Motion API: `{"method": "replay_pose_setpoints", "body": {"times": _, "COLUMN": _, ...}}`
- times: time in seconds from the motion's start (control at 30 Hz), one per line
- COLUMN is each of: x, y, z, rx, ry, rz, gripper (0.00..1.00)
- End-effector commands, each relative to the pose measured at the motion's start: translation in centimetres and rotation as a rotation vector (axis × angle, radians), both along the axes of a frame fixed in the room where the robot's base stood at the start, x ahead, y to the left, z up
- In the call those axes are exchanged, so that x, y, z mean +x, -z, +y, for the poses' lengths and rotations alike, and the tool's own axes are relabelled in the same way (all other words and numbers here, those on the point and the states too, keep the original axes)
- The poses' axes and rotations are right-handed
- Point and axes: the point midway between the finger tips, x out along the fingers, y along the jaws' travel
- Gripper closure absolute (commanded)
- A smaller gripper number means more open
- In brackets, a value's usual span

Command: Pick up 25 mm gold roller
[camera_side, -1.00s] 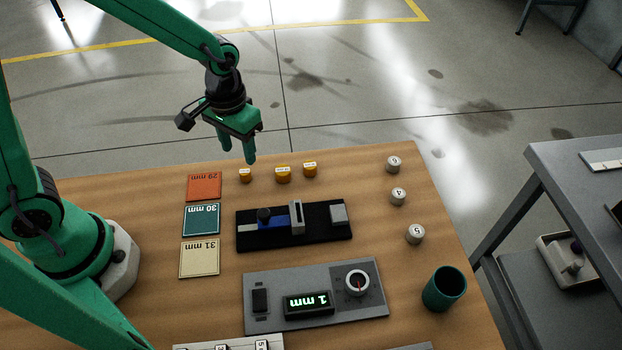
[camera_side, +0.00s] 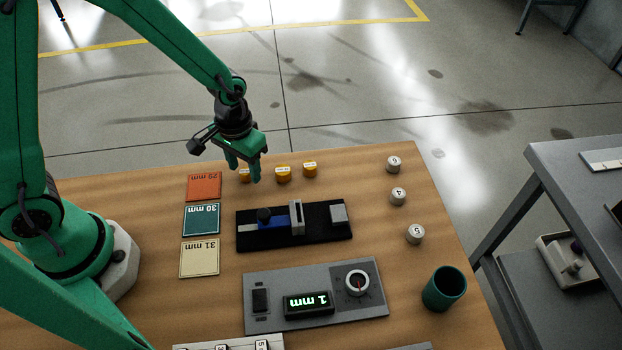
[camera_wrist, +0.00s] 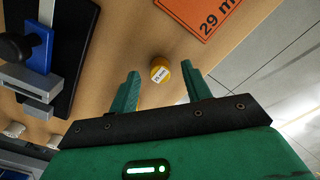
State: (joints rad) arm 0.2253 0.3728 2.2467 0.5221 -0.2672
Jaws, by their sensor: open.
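Three gold rollers stand in a row at the back of the wooden table: a left one (camera_side: 244,177), a middle one (camera_side: 283,174) and a right one (camera_side: 310,170). My gripper (camera_side: 245,174) is open and empty, fingers pointing down, at the left roller, which it partly hides in the side view. In the wrist view a gold roller (camera_wrist: 160,74) with a white label, small but seemingly reading 25 mm, shows between and just beyond the two fingertips (camera_wrist: 160,70). I see no contact. The labels in the side view are too small to read.
An orange 29 mm plate (camera_side: 204,186) lies left of the rollers, with 30 mm (camera_side: 201,219) and 31 mm (camera_side: 199,259) plates nearer. A black fixture (camera_side: 262,236) lies in front of the rollers. Grey weights (camera_side: 398,196) and a green cup (camera_side: 444,289) are at right.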

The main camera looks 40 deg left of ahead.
Motion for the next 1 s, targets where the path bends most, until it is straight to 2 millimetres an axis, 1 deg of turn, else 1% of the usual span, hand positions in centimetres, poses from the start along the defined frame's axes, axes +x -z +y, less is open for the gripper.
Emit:
{"method": "replay_pose_setpoints", "body": {"times": 0.03, "x": -0.07, "y": 0.38, "z": 0.02, "rx": 0.001, "ry": 0.0, "rz": 0.003, "gripper": 0.52}}
{"method": "replay_pose_setpoints", "body": {"times": 0.17, "x": -0.03, "y": 0.75, "z": 0.01, "rx": 0.0, "ry": 0.0, "rz": 0.0, "gripper": 0.52}}
{"method": "replay_pose_setpoints", "body": {"times": 0.63, "x": -0.02, "y": 0.75, "z": 0.01, "rx": 0.0, "ry": 0.0, "rz": 0.0, "gripper": 0.52}}
{"method": "replay_pose_setpoints", "body": {"times": 0.67, "x": -0.01, "y": 0.75, "z": 0.01, "rx": 0.0, "ry": 0.0, "rz": 0.0, "gripper": 0.54}}
{"method": "replay_pose_setpoints", "body": {"times": 0.7, "x": -0.01, "y": 0.75, "z": 0.01, "rx": 0.0, "ry": 0.0, "rz": 0.0, "gripper": 0.62}}
{"method": "replay_pose_setpoints", "body": {"times": 0.77, "x": -0.01, "y": 0.74, "z": 0.01, "rx": 0.0, "ry": 0.0, "rz": 0.0, "gripper": 0.73}}
{"method": "replay_pose_setpoints", "body": {"times": 0.8, "x": -0.01, "y": 0.74, "z": 0.01, "rx": 0.0, "ry": 0.0, "rz": 0.0, "gripper": 0.81}}
{"method": "replay_pose_setpoints", "body": {"times": 0.9, "x": -0.01, "y": 0.74, "z": 0.01, "rx": 0.0, "ry": 0.0, "rz": 0.0, "gripper": 1.0}}
{"method": "replay_pose_setpoints", "body": {"times": 1.0, "x": 0.0, "y": 0.73, "z": 0.01, "rx": 0.0, "ry": 0.0, "rz": -0.001, "gripper": 1.0}}
